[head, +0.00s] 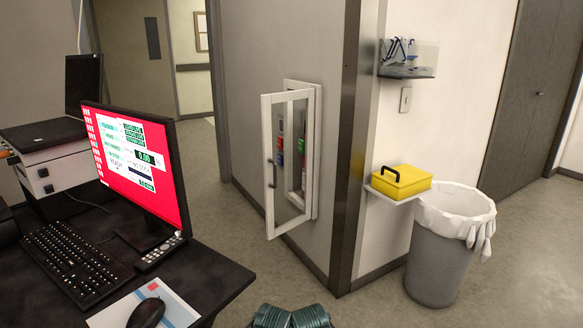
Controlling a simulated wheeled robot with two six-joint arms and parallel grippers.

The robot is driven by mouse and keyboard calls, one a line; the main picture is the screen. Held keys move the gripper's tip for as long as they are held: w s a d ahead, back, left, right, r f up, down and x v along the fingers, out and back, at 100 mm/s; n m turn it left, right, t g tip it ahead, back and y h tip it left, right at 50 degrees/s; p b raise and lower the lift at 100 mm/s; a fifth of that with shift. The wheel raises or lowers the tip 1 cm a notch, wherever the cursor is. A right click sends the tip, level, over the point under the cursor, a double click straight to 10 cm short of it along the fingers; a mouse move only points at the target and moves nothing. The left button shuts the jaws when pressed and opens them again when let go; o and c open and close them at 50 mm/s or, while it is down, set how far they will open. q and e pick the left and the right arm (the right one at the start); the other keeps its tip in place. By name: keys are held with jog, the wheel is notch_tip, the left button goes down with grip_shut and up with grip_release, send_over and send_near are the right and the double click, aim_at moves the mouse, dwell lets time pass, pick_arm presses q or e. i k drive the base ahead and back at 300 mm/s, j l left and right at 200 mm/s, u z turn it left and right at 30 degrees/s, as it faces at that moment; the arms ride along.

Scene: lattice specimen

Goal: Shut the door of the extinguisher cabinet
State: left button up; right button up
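The extinguisher cabinet (315,150) is a white-framed box on the grey wall left of the dark corner post. Its glazed door (268,180) stands open, swung out from the wall toward the left, with a dark handle (270,172) on its outer edge. Red and green items (301,146) show inside, partly seen through the glass. Neither of my grippers is in the head view. Two dark teal ribbed parts at the bottom edge look like mine.
A dark desk (225,283) with a red-screened monitor (135,160), keyboard (75,255) and mouse (147,313) fills the lower left. A yellow box (402,182) on a small shelf and a lined bin (432,270) stand right of the post. Floor before the cabinet is clear.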

aim_at(267, 100)
jog(key=i+l+z, duration=0.45)
jog(key=i+z, duration=0.2)
jog(key=i, duration=0.15)
